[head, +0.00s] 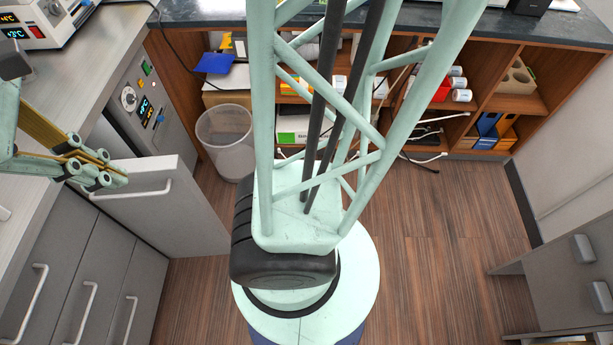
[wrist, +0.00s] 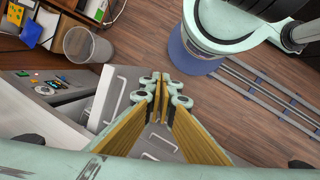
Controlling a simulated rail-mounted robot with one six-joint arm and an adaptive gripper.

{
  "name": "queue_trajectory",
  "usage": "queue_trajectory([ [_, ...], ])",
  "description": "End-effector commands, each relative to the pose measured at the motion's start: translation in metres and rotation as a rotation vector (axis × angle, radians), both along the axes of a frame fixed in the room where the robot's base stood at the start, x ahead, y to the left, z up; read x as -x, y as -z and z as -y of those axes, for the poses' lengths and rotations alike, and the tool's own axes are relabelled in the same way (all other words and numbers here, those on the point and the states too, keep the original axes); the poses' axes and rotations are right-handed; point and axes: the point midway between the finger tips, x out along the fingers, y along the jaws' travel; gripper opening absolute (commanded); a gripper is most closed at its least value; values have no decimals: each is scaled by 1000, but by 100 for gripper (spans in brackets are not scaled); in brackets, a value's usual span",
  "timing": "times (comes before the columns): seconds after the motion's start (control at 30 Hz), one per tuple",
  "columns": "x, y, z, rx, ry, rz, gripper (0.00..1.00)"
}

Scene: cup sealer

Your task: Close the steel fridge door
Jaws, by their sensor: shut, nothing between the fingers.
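The steel fridge door (head: 178,205) stands open at the left in the head view, swung out from the counter front, with a bar handle (head: 130,190) on its face. In the wrist view the door (wrist: 101,102) is a pale panel left of the fingers. The fridge body with its dial and lit displays (head: 146,105) is behind the door, under the counter. My gripper (head: 123,179) is shut and empty. It appears at the door's handle side, overlapping the door in the head view. I cannot tell whether it touches. Its fingertips (wrist: 165,79) show in the wrist view.
Grey cabinets (head: 80,275) with bar handles stand on the near side of the door. A wire waste bin (head: 226,140) stands beyond it. Wooden shelves (head: 500,85) line the back. Wood floor (head: 440,240) is open at the right, up to a grey cabinet (head: 560,270).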

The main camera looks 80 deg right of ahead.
Motion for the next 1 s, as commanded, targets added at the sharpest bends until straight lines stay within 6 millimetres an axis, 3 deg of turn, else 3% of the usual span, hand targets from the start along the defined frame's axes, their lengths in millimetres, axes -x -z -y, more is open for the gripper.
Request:
queue_trajectory([
  [1.0,17,-75,-36,-246,340,464,0],
])
